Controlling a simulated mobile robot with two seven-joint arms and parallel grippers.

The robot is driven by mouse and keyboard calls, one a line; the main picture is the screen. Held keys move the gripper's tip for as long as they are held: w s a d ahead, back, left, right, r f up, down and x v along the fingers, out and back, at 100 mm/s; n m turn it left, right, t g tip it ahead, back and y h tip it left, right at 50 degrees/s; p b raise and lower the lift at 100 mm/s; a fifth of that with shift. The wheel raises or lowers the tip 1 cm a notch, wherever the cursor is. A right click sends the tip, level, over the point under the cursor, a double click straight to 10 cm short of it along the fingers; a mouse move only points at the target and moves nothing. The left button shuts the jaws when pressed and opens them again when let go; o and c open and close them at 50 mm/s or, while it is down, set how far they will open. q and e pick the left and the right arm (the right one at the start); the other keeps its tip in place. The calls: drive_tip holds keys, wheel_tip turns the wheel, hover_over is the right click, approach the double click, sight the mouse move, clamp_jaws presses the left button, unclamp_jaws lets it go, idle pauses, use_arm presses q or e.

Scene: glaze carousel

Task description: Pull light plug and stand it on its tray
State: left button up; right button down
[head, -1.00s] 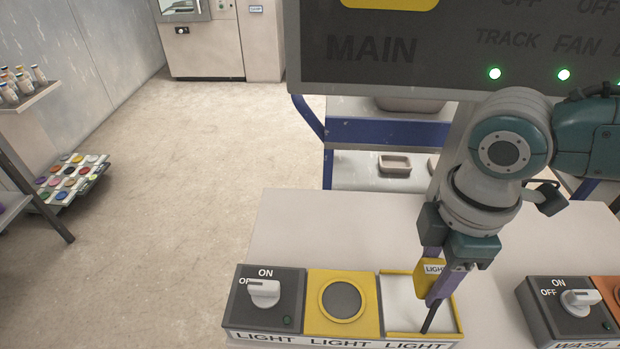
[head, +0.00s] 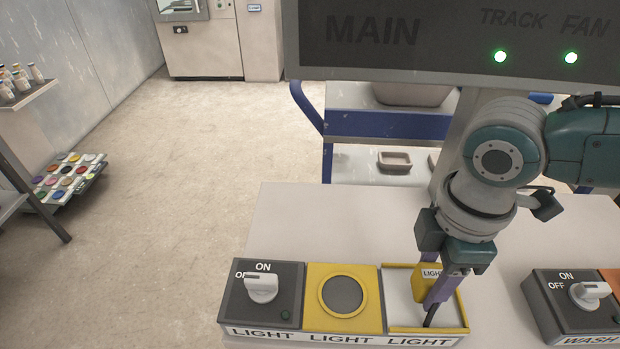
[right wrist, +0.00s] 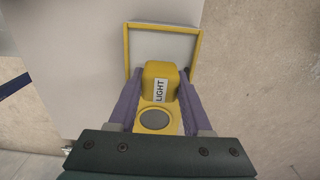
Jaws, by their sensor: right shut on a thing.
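The yellow light plug (head: 427,283), labelled LIGHT, is between the fingers of my right gripper (head: 437,290), which is shut on it. In the head view the plug is over the yellow-rimmed light tray (head: 398,297), upright and low; I cannot tell whether it touches the tray floor. The right wrist view shows the plug (right wrist: 160,82) gripped from both sides, with the tray rim (right wrist: 163,26) beyond it. The yellow light socket (head: 343,298) with its round grey face is left of the tray, empty. My left gripper is not in view.
A light switch box (head: 262,295) with a white knob stands left of the socket. A wash switch box (head: 572,305) is to the right. A dark MAIN panel (head: 400,40) with green lamps hangs above. The bench top (head: 330,225) behind the boxes is clear.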

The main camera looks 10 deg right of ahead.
sight(434, 273)
drive_tip(key=shift+f+b, duration=0.65)
drive_tip(key=shift+f, duration=0.35)
drive_tip(key=shift+c, duration=1.3)
unclamp_jaws()
drive_tip(key=shift+r, duration=0.1)
wheel_tip(434, 273, up, 10)
drive_tip(key=shift+f+p, duration=0.1)
drive_tip(key=shift+p, duration=0.65)
wheel_tip(434, 273, up, 7)
drive_tip(key=p, duration=0.8)
